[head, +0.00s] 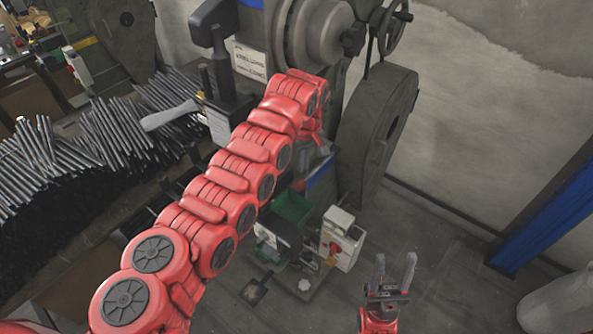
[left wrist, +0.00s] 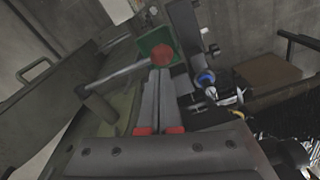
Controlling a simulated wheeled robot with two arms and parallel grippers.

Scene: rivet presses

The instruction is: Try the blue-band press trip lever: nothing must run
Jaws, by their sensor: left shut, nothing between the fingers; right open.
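The press (head: 316,30) stands at the top of the head view, with a large grey wheel guard (head: 378,130) at its right. Blue shows on its body behind my left arm. In the left wrist view a trip lever (left wrist: 118,77) is a metal rod ending in a red ball knob (left wrist: 163,55). My left gripper (left wrist: 160,78) is shut and empty, its fingertips just below the knob in the picture; I cannot tell whether they touch. In the head view my left arm hides those fingers. My right gripper (head: 391,272) is open and empty, low over the floor.
Many metal rods (head: 125,125) are stacked at left. A blue post (head: 548,215) stands at right. The floor between the guard and post is clear.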

